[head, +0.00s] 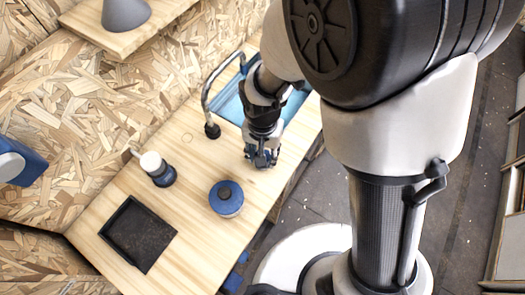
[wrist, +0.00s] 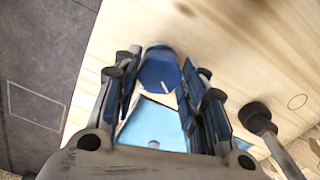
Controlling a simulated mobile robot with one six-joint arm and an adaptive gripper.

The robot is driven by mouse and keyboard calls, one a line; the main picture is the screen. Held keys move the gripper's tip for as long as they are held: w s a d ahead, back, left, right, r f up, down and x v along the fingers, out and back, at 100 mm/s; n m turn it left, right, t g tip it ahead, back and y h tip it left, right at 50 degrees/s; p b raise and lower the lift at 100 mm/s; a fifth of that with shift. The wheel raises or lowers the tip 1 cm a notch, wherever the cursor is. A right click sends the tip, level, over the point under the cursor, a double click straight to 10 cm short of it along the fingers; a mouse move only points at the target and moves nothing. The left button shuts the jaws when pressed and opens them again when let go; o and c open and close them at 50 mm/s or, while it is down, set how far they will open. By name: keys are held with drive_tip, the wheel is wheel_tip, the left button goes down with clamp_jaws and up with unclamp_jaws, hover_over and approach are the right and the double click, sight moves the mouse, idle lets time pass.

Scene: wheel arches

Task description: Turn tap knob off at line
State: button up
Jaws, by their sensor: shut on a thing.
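My gripper (head: 262,157) is low over the wooden bench, in front of a light blue panel-like thing (head: 228,108) with a bent chrome tube (head: 207,92). A light blue surface (wrist: 152,125) shows between the fingers. In the head view the gripper hides the knob. I cannot make out a line mark.
The tube's black end (wrist: 255,117) is close right of the fingers. A chipboard wall (head: 90,100) stands behind.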

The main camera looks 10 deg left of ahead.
drive_tip(key=n+p, duration=0.1)
drive_tip(key=n, duration=0.6)
idle(0.7)
drive_tip(key=o, duration=1.1)
drive_tip(key=shift+c, duration=0.2)
wheel_tip(320, 180, up, 12)
